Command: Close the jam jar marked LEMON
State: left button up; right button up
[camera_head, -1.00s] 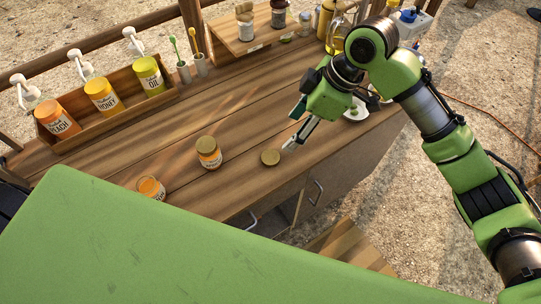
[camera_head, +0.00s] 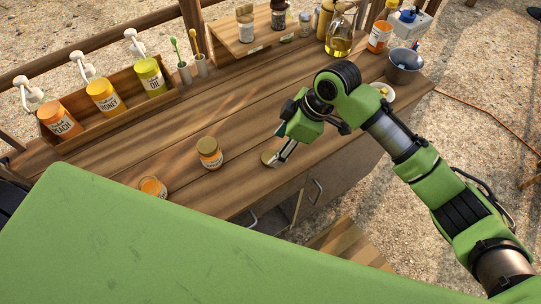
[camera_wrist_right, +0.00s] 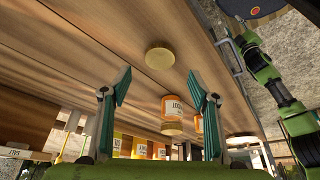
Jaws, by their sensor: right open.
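A loose gold lid (camera_head: 269,158) lies flat on the workbench near its front edge; it also shows in the right wrist view (camera_wrist_right: 159,57). My right gripper (camera_head: 281,157) is open and low over the bench, its fingertips close to the lid. In the right wrist view, the gripper (camera_wrist_right: 156,85) has its fingers wide apart, with nothing held. An orange jam jar with a gold lid on it (camera_head: 209,154) stands upright left of the loose lid. Further left, an orange jar (camera_head: 152,189) shows an open top, partly hidden by my green body. My left gripper is not seen.
A wooden rack (camera_head: 110,117) with PEACH, HONEY and OIL pump bottles stands at the back left. A raised shelf (camera_head: 262,37) carries small jars. A glass oil bottle (camera_head: 339,38), a bowl (camera_head: 404,63) and a plate (camera_head: 387,92) are right.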

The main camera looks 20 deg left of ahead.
aim_at(271, 157)
jog(key=p+x, duration=0.1)
jog(key=x, duration=0.3)
jog(key=shift+f+p, duration=0.35)
jog(key=shift+p, duration=0.05)
jog(key=shift+f, duration=0.25)
jog(key=c, duration=0.8)
